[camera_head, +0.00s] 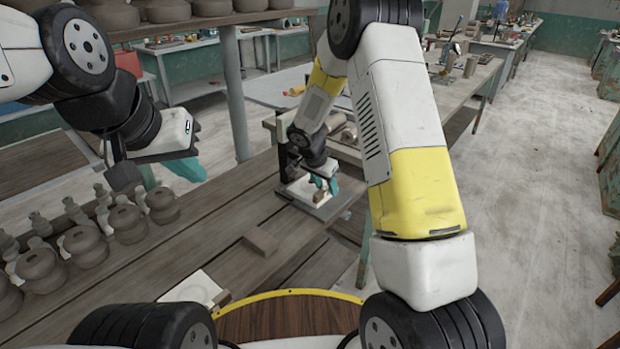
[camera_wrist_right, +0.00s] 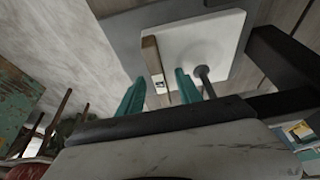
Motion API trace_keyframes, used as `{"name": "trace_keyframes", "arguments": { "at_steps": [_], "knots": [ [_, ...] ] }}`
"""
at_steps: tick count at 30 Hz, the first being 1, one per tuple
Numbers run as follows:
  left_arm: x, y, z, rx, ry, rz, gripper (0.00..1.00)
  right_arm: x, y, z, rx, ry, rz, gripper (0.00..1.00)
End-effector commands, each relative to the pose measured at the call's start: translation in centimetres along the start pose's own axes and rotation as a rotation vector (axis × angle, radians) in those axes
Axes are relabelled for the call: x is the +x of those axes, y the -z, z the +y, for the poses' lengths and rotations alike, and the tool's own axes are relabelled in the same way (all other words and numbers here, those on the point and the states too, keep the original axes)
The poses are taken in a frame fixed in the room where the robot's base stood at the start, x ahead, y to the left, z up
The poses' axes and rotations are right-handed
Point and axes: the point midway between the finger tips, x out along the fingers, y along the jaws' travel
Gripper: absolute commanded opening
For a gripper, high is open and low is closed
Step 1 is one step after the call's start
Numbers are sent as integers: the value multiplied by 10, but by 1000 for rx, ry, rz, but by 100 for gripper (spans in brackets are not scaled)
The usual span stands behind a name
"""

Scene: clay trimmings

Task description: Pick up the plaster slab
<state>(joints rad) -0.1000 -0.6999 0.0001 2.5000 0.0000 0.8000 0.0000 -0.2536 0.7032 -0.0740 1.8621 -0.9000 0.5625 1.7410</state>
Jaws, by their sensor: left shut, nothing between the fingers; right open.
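In the right wrist view the slab (camera_wrist_right: 222,35) is white with a faint round mark, on a darker grey surface. My right gripper (camera_head: 323,186) is right at it, teal fingers parted. In the wrist view a light wooden strip (camera_wrist_right: 152,65) with a small label shows between the fingers (camera_wrist_right: 160,90), along the slab's edge; contact cannot be told. My left gripper (camera_head: 187,168) is shut and empty, above the bench at left.
Several clay pots (camera_head: 128,222) stand in rows on the bench at left. A brown block (camera_head: 260,241) lies mid-bench. Another white slab (camera_head: 197,290) lies at the near edge. Cylindrical items (camera_head: 347,134) lie beyond my right gripper. Bare planks lie between pots and block.

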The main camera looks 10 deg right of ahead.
Motion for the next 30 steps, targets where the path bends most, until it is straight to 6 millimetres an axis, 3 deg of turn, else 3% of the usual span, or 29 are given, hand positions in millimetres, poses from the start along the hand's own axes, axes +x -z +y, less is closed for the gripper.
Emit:
{"name": "trace_keyframes", "arguments": {
  "at_steps": [27,30],
  "knots": [
    [0,0,0,0,0,0,0,4,-2,0,-1,-1,0,42],
    [0,0,0,0,0,0,0,4,-2,0,-1,-1,0,22]
  ]
}}
